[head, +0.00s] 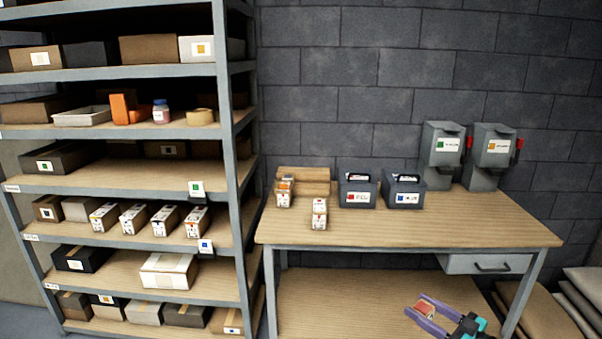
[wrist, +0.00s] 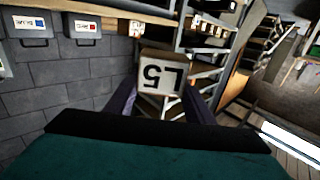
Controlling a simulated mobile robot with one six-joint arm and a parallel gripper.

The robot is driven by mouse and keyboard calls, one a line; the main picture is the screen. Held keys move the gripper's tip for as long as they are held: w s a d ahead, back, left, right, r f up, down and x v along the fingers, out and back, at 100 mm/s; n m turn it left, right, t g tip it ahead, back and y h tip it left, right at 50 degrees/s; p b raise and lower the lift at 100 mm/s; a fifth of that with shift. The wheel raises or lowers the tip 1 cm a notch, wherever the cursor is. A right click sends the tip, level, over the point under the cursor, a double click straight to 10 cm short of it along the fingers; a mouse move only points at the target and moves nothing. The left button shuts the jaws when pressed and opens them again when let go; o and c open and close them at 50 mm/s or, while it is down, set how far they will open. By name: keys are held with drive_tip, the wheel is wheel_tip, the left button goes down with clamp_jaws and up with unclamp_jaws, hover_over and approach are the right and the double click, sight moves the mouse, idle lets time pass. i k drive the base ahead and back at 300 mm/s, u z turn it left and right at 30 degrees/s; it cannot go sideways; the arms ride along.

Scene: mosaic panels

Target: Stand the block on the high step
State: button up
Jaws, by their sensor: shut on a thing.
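My gripper (head: 414,303) is low at the right of the head view, in front of the workbench. Its purple fingers are shut on a small block (head: 427,307), which looks reddish-tan on top. In the wrist view the block (wrist: 163,60) sits between the fingers (wrist: 160,103), and its pale face reads "L5" upside down. A stepped wooden stand (head: 312,174) seems to be at the back left of the workbench top (head: 440,222), well away from my gripper. Small labelled boxes (head: 284,198) stand in front of it and partly hide it.
Another small labelled box (head: 319,222) stands nearer the bench's front edge. Two dark bins (head: 357,189) and two grey dispensers (head: 441,150) stand along the wall. A loaded shelf rack (head: 222,140) rises at left. The bench's front right is clear.

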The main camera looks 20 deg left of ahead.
sight(304, 171)
drive_tip(key=u, duration=1.8)
drive_tip(key=i, duration=1.05)
drive_tip(key=z, duration=0.15)
